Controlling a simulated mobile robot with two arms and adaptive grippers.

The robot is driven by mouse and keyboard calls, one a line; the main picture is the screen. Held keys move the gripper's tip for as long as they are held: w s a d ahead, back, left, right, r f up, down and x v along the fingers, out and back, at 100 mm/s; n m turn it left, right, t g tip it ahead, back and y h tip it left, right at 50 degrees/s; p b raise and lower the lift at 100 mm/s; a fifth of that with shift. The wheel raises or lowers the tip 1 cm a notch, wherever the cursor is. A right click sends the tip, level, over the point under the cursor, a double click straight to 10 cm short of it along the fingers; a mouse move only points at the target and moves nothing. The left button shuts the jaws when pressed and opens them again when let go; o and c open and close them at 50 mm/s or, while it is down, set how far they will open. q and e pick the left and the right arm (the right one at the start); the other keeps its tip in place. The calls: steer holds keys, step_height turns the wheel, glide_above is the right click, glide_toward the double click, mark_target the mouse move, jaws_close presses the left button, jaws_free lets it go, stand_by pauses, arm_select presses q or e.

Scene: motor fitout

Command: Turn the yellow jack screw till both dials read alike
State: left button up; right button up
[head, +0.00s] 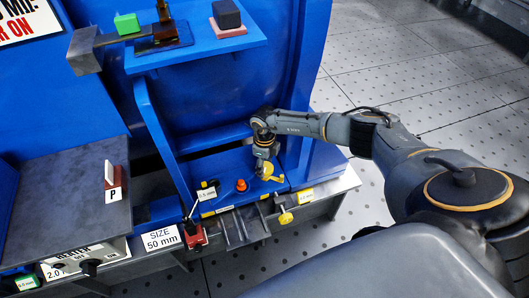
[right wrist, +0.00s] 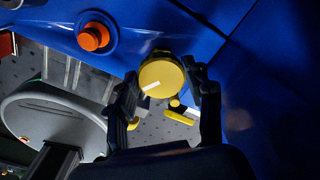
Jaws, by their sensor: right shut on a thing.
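My right gripper (head: 264,160) points down at the blue base of the machine. In the right wrist view its two dark fingers (right wrist: 165,98) stand on either side of a round yellow knob (right wrist: 162,77) with a white line on its face, and are shut on it. The knob also shows as yellow under the gripper in the head view (head: 268,173). A second yellow handle (head: 285,217) sticks out at the front edge. I cannot tell which yellow part is the jack screw. Small labels reading about 1.5 mm (head: 207,194) and 2.0 mm (head: 306,195) flank the knob; no dial face is readable. My left gripper is not in view.
An orange-red knob (head: 241,185) sits just left of the gripper, and a red block (head: 195,237) is at the front edge. A blue shelf (head: 200,50) overhangs behind. A dark bench top (head: 60,200) lies left; open floor (head: 420,90) lies right.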

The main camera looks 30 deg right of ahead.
steer(key=shift+s+f, duration=0.1)
stand_by(0.3)
steer(key=o, duration=1.1)
steer(key=shift+c, duration=0.2)
steer(key=shift+o, duration=0.6)
